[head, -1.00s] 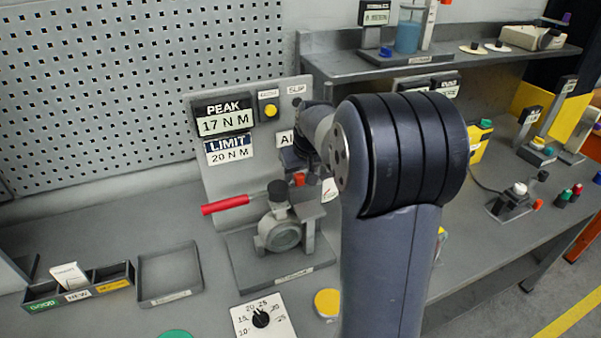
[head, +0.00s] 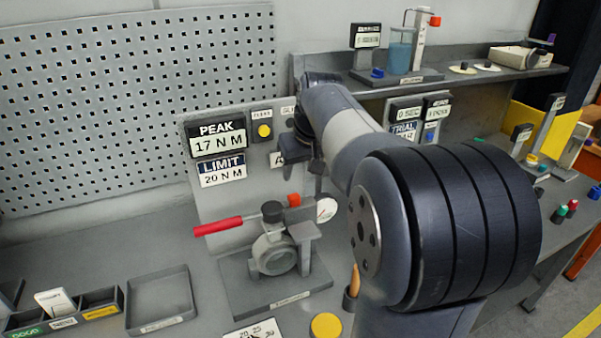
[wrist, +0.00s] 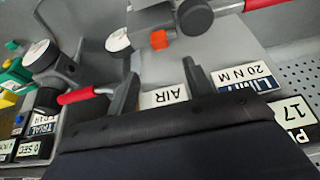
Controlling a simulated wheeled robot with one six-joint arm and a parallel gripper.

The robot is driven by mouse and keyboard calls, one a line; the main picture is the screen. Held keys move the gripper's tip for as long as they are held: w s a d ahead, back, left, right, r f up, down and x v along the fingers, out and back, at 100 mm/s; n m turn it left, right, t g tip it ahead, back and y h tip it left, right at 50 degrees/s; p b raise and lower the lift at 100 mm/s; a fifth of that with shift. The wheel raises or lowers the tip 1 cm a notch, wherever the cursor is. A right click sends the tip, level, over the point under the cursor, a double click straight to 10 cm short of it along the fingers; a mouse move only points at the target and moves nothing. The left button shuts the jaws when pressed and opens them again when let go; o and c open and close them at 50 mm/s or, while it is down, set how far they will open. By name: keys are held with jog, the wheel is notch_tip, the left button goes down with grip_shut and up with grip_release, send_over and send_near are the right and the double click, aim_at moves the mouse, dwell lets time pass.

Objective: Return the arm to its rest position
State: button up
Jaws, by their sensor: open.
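My arm rises from the lower right in the head view, and its forearm reaches back toward the valve panel. My gripper (head: 309,157) is in front of the panel, above the valve, partly hidden by my forearm. In the wrist view both fingers of my gripper (wrist: 160,80) stand apart with nothing between them. The valve (head: 274,252) sits on its grey base with its red handle (head: 218,226) pointing left, clear of the gripper. In the wrist view the panel with its AIR label (wrist: 165,97) shows behind the fingers.
The PEAK display (head: 217,138) reads 17 N M and the LIMIT sign (head: 221,170) 20 N M. A raised shelf (head: 440,86) stands behind my arm. A sorting tray (head: 75,314) and an empty tray (head: 161,302) lie at the front left.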

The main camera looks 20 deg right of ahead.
aim_at(294, 196)
jog(key=p+x, duration=0.2)
jog(key=x, duration=0.8)
jog(key=shift+w+f, duration=0.1)
jog(key=shift+f, duration=0.3)
jog(key=shift+d, duration=0.75)
